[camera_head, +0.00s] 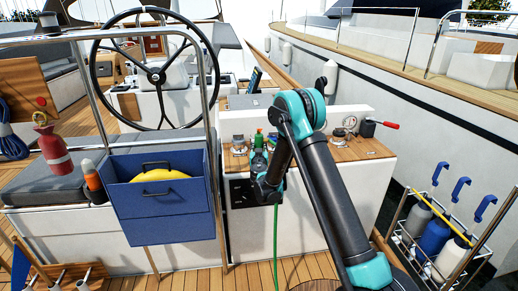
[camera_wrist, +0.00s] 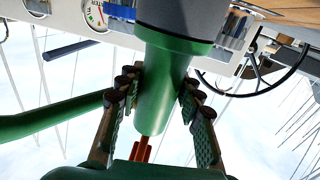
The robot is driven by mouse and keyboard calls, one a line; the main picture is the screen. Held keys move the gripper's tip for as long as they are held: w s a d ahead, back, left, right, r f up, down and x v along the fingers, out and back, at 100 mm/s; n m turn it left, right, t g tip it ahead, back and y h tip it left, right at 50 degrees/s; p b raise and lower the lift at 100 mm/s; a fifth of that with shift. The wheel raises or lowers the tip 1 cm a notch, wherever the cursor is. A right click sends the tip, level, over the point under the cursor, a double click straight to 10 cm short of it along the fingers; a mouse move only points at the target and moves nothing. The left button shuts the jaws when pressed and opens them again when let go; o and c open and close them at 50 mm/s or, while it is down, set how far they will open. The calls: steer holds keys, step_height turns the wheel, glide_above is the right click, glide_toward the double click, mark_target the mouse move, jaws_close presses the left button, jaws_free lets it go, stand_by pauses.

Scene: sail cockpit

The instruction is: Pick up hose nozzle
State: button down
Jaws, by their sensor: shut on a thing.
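The hose nozzle (camera_wrist: 158,95) has a green body and a wide grey end. It fills the middle of the wrist view, with a red-orange piece below it. My gripper (camera_wrist: 160,92) has its jaws on both sides of the green body and is shut on it. A green hose (camera_wrist: 55,120) runs off to the left in the wrist view. In the head view my gripper (camera_head: 259,160) is at the front of the white console, mostly hidden by my wrist. The green hose (camera_head: 276,240) hangs down there to the deck.
The white console (camera_head: 330,190) has a wooden top with gauges, winches and a red-handled lever (camera_head: 382,124). A blue bin (camera_head: 160,215) with something yellow hangs on the rail at left. A rack of bottles (camera_head: 435,235) stands at right. The steering wheel (camera_head: 155,70) is behind.

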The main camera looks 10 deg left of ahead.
step_height(320, 180, up, 23)
stand_by(0.8)
steer(key=shift+f, duration=0.15)
